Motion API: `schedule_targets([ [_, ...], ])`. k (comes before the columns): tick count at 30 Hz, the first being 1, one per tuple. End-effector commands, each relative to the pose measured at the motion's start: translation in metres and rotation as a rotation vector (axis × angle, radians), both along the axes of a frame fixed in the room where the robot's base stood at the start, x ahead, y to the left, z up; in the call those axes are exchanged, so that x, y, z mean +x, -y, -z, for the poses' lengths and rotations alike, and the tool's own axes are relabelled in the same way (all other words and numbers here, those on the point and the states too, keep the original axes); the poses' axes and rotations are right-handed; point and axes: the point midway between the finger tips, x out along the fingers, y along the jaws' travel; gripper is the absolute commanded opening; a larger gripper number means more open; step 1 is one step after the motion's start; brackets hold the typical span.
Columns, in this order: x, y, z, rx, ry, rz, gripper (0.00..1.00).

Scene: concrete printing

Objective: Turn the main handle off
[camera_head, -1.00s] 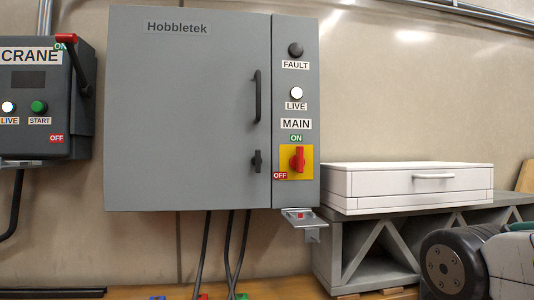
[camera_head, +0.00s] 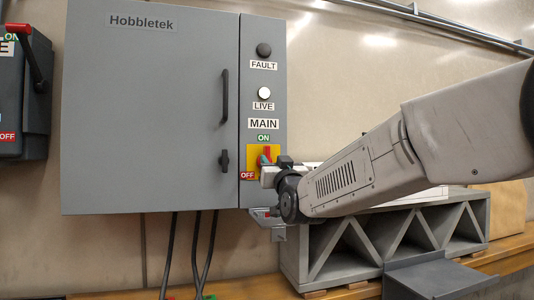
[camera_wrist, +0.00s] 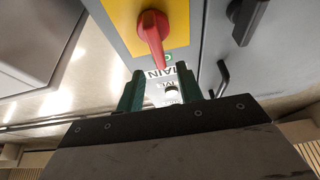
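The red main handle (camera_head: 267,152) is on a yellow plate (camera_head: 251,154) low on the right panel of the grey Hobbletek cabinet. It points up toward the green ON label (camera_head: 264,138), with the red OFF label (camera_head: 247,175) at lower left. My gripper (camera_head: 268,162) is in front of the plate and hides its lower part. In the wrist view the handle (camera_wrist: 152,28) points toward the MAIN label. My gripper (camera_wrist: 160,72) there has two green fingers spread apart, with the handle's tip close to the gap between them. I cannot tell whether they touch it.
The cabinet door (camera_head: 150,110) has a black pull handle (camera_head: 225,97) and a small black latch (camera_head: 224,160). A lit LIVE lamp (camera_head: 264,93) is above the MAIN label. A metal bracket (camera_head: 265,216) sticks out below. A grey truss-sided block (camera_head: 345,245) stands at right.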

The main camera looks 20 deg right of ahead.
Motion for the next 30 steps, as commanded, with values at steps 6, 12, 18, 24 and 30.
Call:
schedule_targets([
  [6, 0.031, 0.001, -0.012, 0.000, 0.001, 0.001, 0.36],
  [12, 0.057, 0.001, -0.023, 0.000, 0.000, 0.001, 0.36],
  [18, 0.067, 0.001, -0.028, 0.000, 0.000, 0.001, 0.36],
  [24, 0.067, 0.001, -0.028, 0.000, -0.001, 0.001, 0.36],
  [30, 0.067, 0.001, -0.028, 0.000, -0.001, 0.001, 0.00],
])
